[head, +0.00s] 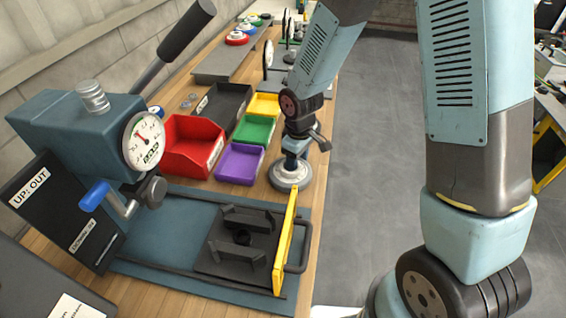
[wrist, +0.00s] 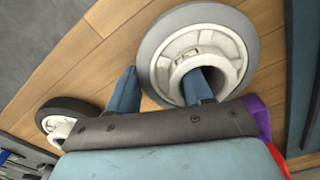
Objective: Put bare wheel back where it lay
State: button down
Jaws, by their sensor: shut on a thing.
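The bare wheel (head: 290,178) is a grey tyre with a white hub, near the right edge of the wooden bench in the head view. It fills the upper middle of the wrist view (wrist: 233,37). My gripper (head: 292,160) is above it, pointing down. In the wrist view my gripper (wrist: 160,88) has one blue finger inside the hub opening and the other outside the tyre, so it is shut on the wheel's side. The wheel looks flat; whether it touches the bench I cannot tell.
A red bin (head: 195,150), purple bin (head: 240,164), green bin (head: 254,131) and yellow bin (head: 263,105) stand left of the wheel. A fixture with a yellow bar (head: 286,240) is in front. A dark-tyred wheel (wrist: 62,122) shows in the wrist view.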

jog(key=shift+c, duration=2.3)
grip_release()
jog(key=shift+w, duration=0.1)
